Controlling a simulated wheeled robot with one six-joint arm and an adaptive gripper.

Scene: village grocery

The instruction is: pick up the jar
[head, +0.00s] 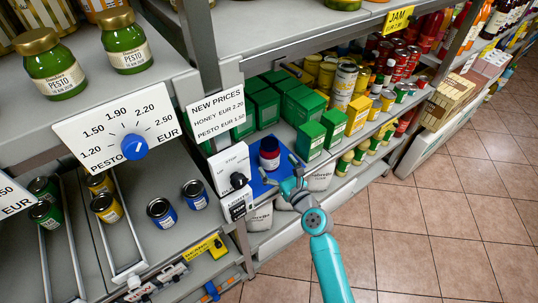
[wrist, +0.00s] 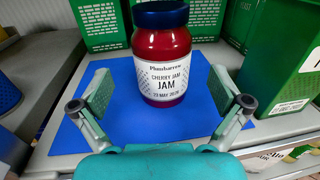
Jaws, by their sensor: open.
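The jar (wrist: 163,55) is a red cherry jam jar with a dark blue lid and a white label. It stands upright on a blue mat (wrist: 202,123) on the shelf. It also shows in the head view (head: 269,153). My gripper (wrist: 168,97) is open, with one finger on each side in front of the jar. The jar is just beyond the fingertips, and I see no contact. In the head view my gripper (head: 284,178) reaches in toward the jar from the front right.
Green boxes (wrist: 271,55) stand behind and to the right of the jar. A white switch box (head: 231,171) sits left of the mat. A shelf post (head: 200,50) rises at left. Pesto jars (head: 126,42) stand on the upper left shelf. The tiled floor at right is clear.

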